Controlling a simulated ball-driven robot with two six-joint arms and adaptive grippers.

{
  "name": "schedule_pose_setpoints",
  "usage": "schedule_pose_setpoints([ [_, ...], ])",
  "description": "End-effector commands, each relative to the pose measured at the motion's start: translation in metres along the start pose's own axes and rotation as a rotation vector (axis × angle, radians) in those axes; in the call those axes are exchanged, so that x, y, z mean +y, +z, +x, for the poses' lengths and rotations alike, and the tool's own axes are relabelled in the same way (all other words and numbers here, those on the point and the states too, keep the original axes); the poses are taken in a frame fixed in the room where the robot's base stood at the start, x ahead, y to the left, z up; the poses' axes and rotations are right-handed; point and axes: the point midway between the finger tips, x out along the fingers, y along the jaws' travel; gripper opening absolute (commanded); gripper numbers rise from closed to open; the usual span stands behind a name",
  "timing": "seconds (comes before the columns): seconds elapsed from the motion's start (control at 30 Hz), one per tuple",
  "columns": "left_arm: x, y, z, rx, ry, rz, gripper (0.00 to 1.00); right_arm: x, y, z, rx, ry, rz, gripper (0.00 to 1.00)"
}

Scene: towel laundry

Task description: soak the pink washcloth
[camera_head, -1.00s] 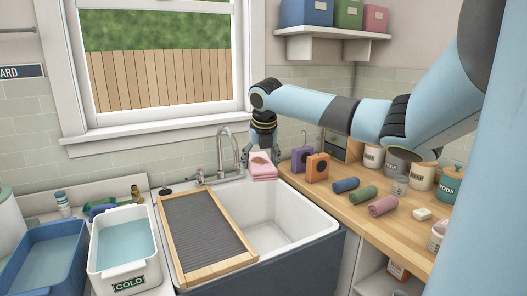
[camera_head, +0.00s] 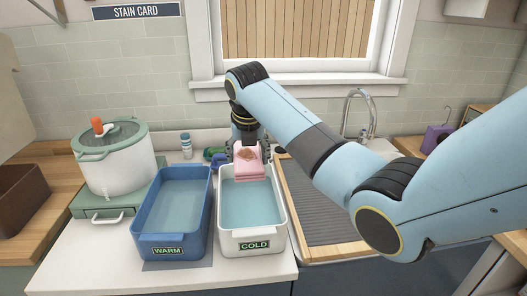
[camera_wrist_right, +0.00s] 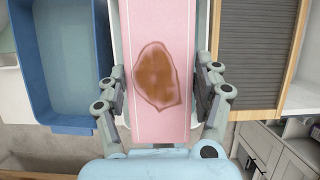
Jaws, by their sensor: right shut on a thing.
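The pink washcloth (camera_head: 250,163) is folded and has a brown stain on its face. My right gripper (camera_head: 247,140) is shut on it and holds it over the far part of the white tub marked COLD (camera_head: 252,234). In the right wrist view the washcloth (camera_wrist_right: 158,30) with its large brown stain lies between the two fingers (camera_wrist_right: 160,90). I cannot tell whether its lower edge touches the water. The COLD tub holds bluish water. My left gripper is not in view.
A blue tub marked WARM (camera_head: 168,238) with water stands just left of the COLD tub. A ribbed washboard (camera_head: 315,205) in a wooden frame lies to the right. A white pot with a green lid (camera_head: 118,160) stands at the left.

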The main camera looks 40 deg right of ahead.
Motion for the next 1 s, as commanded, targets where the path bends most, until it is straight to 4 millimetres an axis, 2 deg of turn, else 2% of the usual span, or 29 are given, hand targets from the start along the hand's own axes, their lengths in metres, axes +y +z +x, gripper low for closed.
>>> schedule_pose_setpoints([
  [0.07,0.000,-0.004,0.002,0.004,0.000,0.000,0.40,0.002,-0.002,0.002,0.001,0.000,-0.001,0.35],
  [0.13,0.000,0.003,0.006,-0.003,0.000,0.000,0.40,0.002,-0.003,0.006,0.001,0.000,-0.002,0.35],
  [0.3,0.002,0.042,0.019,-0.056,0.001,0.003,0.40,0.002,-0.011,0.024,0.001,0.000,-0.001,0.35],
  [0.43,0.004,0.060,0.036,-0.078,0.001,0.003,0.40,0.002,-0.017,0.039,0.000,0.001,-0.001,0.35],
  [0.57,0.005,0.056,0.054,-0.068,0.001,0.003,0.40,0.002,-0.022,0.052,0.001,0.000,-0.001,0.35],
  [0.7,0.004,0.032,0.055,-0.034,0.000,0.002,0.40,0.001,-0.028,0.064,0.004,-0.001,-0.001,0.35],
  [0.8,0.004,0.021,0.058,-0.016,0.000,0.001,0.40,0.001,-0.033,0.076,0.003,-0.001,-0.001,0.35],
  [1.0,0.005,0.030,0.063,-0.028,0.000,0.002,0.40,0.002,-0.041,0.096,0.002,0.000,-0.001,0.35],
])
